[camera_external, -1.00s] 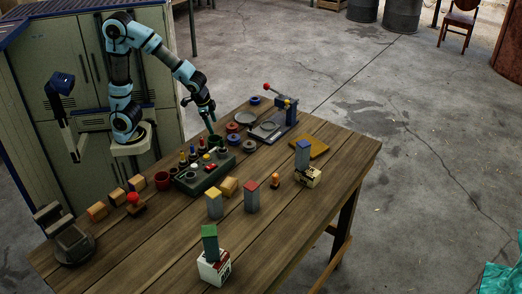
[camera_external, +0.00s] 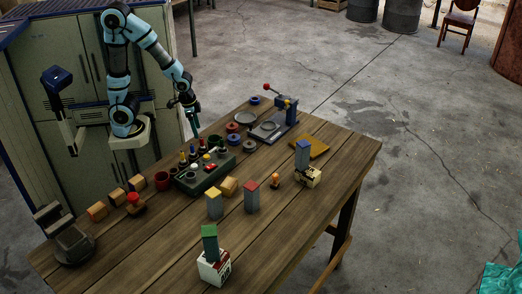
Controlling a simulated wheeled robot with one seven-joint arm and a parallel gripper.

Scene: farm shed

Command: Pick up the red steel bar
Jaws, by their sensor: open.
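The red steel bar (camera_external: 251,197) is a grey upright block with a red top. It stands on the wooden table, right of a similar bar with a yellow top (camera_external: 214,204). My gripper (camera_external: 194,132) is open and points down at the table's far left edge, behind the green tray. It is well apart from the red steel bar and looks empty. The fingers are small in this view.
A green tray (camera_external: 187,188) with bottles and small parts lies between my gripper and the bar. A green-topped bar (camera_external: 209,243) and a blue-topped bar (camera_external: 302,155) stand on boxes. The table's right front is clear.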

